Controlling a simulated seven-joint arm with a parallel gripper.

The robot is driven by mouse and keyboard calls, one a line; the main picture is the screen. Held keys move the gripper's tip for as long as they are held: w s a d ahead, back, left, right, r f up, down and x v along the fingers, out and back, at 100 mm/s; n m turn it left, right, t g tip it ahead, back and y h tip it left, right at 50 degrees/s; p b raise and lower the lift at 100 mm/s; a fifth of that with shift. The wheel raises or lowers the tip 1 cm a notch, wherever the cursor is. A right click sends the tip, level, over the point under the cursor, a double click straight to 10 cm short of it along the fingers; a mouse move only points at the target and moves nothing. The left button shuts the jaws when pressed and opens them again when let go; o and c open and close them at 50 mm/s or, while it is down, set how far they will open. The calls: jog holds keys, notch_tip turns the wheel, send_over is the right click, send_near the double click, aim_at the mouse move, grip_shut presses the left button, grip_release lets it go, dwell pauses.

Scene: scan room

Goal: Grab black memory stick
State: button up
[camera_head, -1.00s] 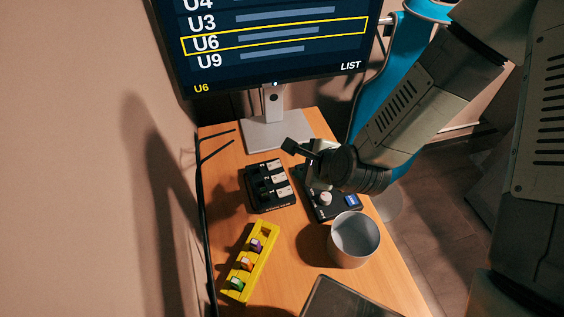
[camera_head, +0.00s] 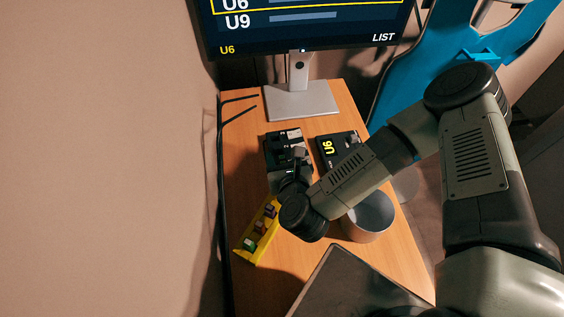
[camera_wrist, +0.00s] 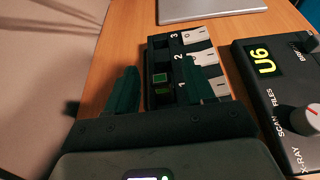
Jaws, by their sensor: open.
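A black dock with slots numbered 1, 2 and 3 and pale label plates (camera_wrist: 197,35) stands on the desk; it also shows in the head view (camera_head: 287,138). A dark piece with a small green square (camera_wrist: 160,79) sits in it near slot 1. I cannot tell for sure whether this is the black memory stick. My gripper (camera_wrist: 170,84) is open, its two fingers over the near part of the dock, one on each side of the dark piece. In the head view my arm partly hides the dock and the yellow rack (camera_head: 240,254), which holds several small coloured sticks.
A black box with a yellow U6 display (camera_wrist: 268,62) and a knob stands close to the right of the dock. A monitor on a grey stand (camera_head: 300,102) is at the back. A dark panel (camera_head: 345,285) is in front.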

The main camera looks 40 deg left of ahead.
jog(key=shift+x, duration=1.2)
grip_shut()
